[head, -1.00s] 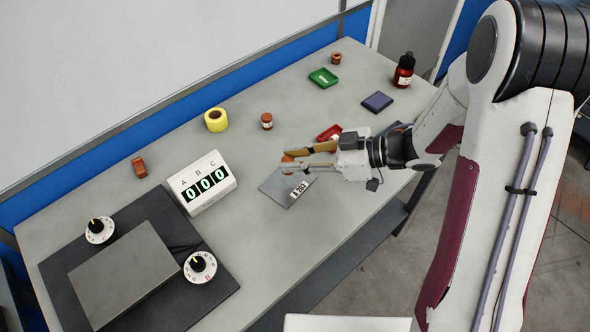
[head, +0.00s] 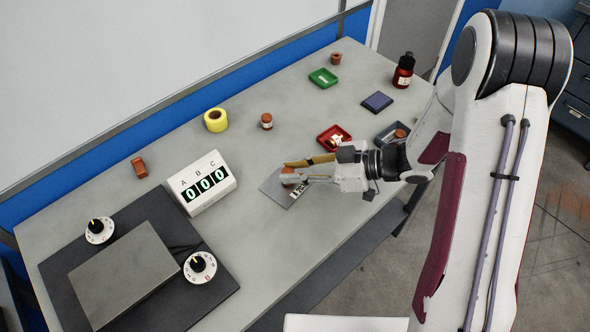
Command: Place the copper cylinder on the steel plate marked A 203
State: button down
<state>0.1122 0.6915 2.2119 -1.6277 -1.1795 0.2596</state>
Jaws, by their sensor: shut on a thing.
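The steel plate (head: 270,184) lies flat in the middle of the bench, with its white label partly covered by my gripper. My gripper (head: 291,172) reaches in from the right and is over the plate, its fingers pointing left. It is shut on the copper cylinder (head: 287,177), which shows between the fingertips, over the plate's upper part. I cannot tell whether the cylinder touches the plate or hangs just above it.
Left of the plate stands a display box (head: 202,183) reading 000. A red tray (head: 322,141) and a dark tray (head: 382,140) holding a copper-coloured piece lie near my gripper. The bench in front of the plate is clear.

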jog(key=shift+f, duration=0.35)
jog(key=c, duration=1.8)
grip_release()
jog(key=shift+r, duration=0.15)
jog(key=shift+d+r, duration=0.1)
jog(key=shift+d, duration=0.05)
jog(key=shift+v, duration=5.85)
